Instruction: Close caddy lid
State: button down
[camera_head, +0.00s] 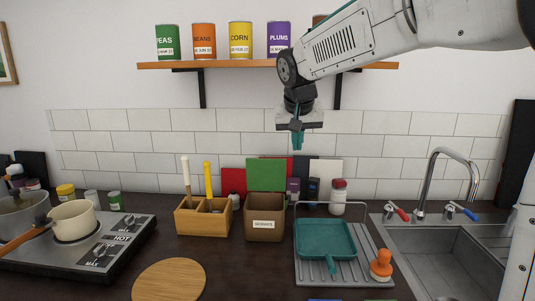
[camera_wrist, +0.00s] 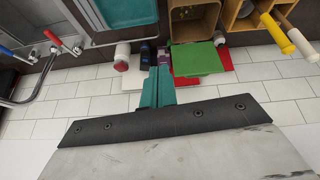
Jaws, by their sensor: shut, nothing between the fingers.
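A wooden caddy (camera_head: 193,224) stands on the counter, with a white-handled and a yellow-handled utensil upright in it. To its right is a brown open-topped box (camera_head: 265,233) with a white label. I cannot tell which of the two is the task's caddy, and no lid is clearly visible on either. In the wrist view the brown box (camera_wrist: 189,22) and part of the wooden caddy (camera_wrist: 238,24) show at the top. My gripper (camera_head: 297,142), with teal fingers, is shut and empty in the air, above and behind the counter items. Its fingers also show in the wrist view (camera_wrist: 157,85).
A grey drying rack (camera_head: 307,276) with a teal pan (camera_head: 324,239) stands right of the box, beside the sink (camera_head: 440,255). A hob with a pot (camera_head: 73,219) is at left. A shelf (camera_head: 230,65) with cans hangs above. Boards and jars line the wall.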

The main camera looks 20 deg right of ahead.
jog(key=m+t, duration=0.1)
jog(key=t, duration=0.1)
send_over(266, 173)
jog(key=s, duration=0.1)
notch_tip(266, 173, down, 3)
jog(key=x, duration=0.9)
jog(key=shift+a+f, duration=0.1)
jog(key=shift+f, duration=0.2)
